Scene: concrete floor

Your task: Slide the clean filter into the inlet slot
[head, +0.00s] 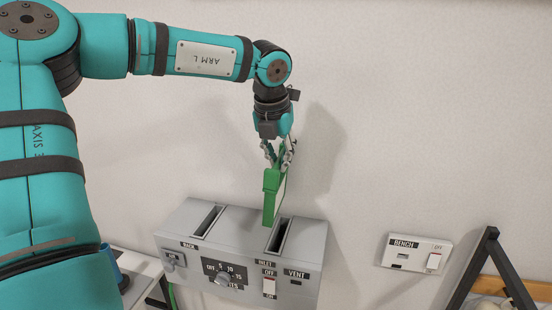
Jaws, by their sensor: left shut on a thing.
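My left gripper (280,155) is shut on a green filter (271,190), gripping it near its top. A second slot (207,221), above the label BACK, is on the left of the top. My right gripper is not in view.
The grey unit (239,222) has a dial (223,278), a rocker switch (269,286) and a VENT label on its front. A wall panel marked BENCH (416,253) is to the right. A dark frame (490,270) stands at the lower right.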

